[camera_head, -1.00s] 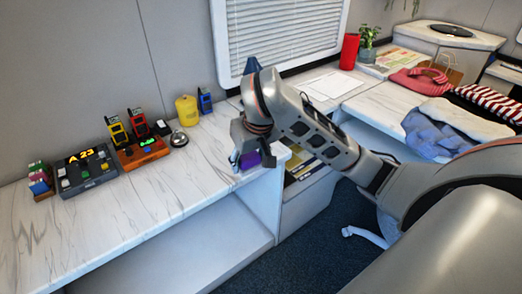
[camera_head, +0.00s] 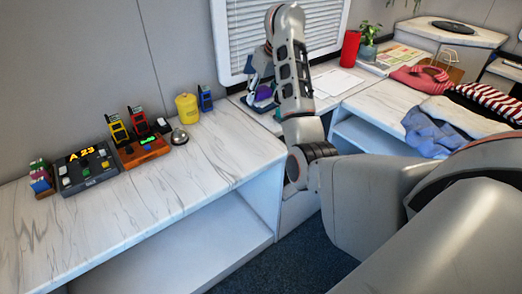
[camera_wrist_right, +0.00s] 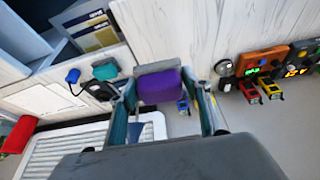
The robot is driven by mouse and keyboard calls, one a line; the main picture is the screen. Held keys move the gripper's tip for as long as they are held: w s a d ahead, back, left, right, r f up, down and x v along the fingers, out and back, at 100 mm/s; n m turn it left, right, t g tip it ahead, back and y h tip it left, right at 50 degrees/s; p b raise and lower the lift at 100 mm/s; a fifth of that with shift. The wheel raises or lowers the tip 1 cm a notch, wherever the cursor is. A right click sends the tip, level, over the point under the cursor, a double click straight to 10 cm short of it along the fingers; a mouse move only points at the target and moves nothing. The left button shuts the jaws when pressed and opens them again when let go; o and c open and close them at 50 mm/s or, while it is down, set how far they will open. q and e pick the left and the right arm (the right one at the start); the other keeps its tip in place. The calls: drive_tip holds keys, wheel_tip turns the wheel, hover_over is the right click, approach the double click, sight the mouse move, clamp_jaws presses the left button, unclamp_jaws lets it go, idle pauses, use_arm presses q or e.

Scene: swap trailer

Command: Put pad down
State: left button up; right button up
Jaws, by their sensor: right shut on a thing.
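My right gripper (camera_head: 260,88) is shut on the purple pad (camera_head: 264,95). It is above the back counter by the window, partly hidden by my own arm. In the right wrist view the purple pad (camera_wrist_right: 160,90), with a grey edge, sits between the two fingers of the right gripper (camera_wrist_right: 163,98). The counter shows beyond it; whether the pad touches the counter I cannot tell. A teal pad-like thing (camera_wrist_right: 105,71) and a small blue thing (camera_wrist_right: 72,76) lie beside it in that view. My left gripper is not in view.
On the left counter (camera_head: 140,210) stand a yellow canister (camera_head: 187,108), a bell (camera_head: 179,136), radios in an orange charger (camera_head: 143,150) and a dark button console (camera_head: 87,169). White paper (camera_head: 337,82) and a red cylinder (camera_head: 349,51) are on the back counter. The left counter's front is clear.

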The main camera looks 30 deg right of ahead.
drive_tip(key=shift+w+a+f, duration=0.15)
drive_tip(key=shift+f, duration=0.1)
wheel_tip(320, 180, down, 15)
drive_tip(key=b, duration=0.3)
drive_tip(key=shift+r, duration=0.1)
drive_tip(key=shift+f, duration=0.55)
wheel_tip(320, 180, down, 4)
drive_tip(key=shift+r+b, duration=0.1)
drive_tip(key=shift+b, duration=0.4)
